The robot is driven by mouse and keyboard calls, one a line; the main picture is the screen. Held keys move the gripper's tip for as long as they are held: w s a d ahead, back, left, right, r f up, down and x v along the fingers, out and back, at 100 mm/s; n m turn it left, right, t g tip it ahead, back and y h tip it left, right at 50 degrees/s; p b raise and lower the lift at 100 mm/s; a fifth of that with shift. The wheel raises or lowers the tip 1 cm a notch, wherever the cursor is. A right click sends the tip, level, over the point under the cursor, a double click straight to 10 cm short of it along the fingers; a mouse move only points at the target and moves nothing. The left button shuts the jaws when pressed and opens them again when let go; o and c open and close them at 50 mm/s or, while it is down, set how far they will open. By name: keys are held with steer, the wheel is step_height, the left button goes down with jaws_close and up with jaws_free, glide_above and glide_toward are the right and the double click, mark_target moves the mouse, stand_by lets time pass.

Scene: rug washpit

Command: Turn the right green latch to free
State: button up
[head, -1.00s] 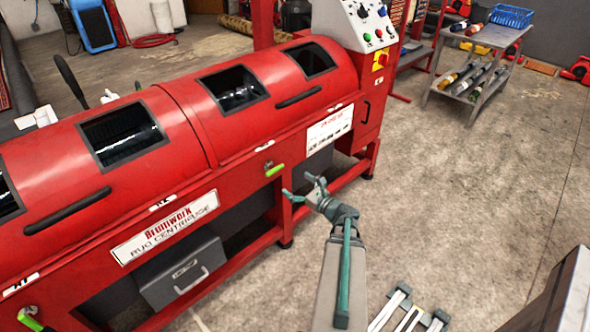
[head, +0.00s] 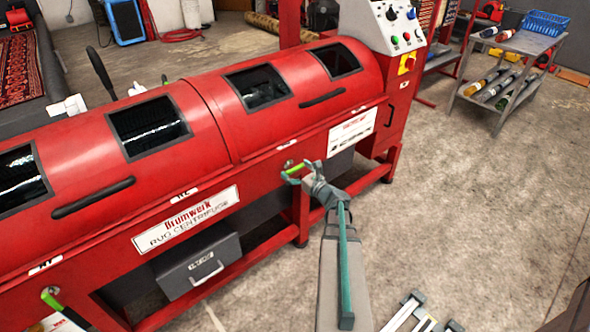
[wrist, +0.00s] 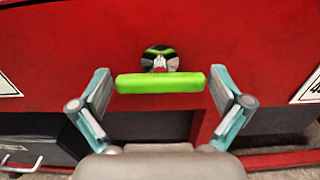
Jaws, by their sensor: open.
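The right green latch (head: 294,169) is on the front of the red rug centrifuge, below the lid seam. In the wrist view its green handle (wrist: 160,83) lies level as a bar, just below a round metal pivot (wrist: 161,58). My gripper (wrist: 159,76) is open, with one finger at each end of the handle. A narrow gap shows at the left end; at the right end I cannot tell whether it touches. In the head view my gripper (head: 303,172) is right at the latch and partly covers it.
A left green latch (head: 51,299) sits on the same red machine (head: 270,132). A grey drawer box (head: 199,266) is below it. A control panel (head: 397,27) stands at the machine's right end. A metal cart (head: 517,60) is at back right. The floor at right is clear.

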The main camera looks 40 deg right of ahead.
steer(key=c, duration=0.9)
steer(key=shift+f+b, duration=0.1)
steer(key=shift+b, duration=0.45)
steer(key=n+b, duration=0.2)
steer(key=b, duration=0.1)
steer(key=n+b, duration=0.1)
steer(key=b, duration=0.1)
steer(key=shift+a+f+n, duration=0.1)
steer(key=shift+f+n, duration=0.15)
steer(key=shift+n, duration=0.15)
steer(key=n+b, duration=0.5)
steer(key=b, duration=0.3)
steer(key=shift+n, duration=0.3)
steer(key=n+b, duration=0.5)
steer(key=b, duration=0.2)
steer(key=n+b, duration=0.3)
steer(key=shift+r+n+b, duration=0.15)
steer(key=shift+n+b, duration=0.15)
steer(key=shift+b, duration=0.05)
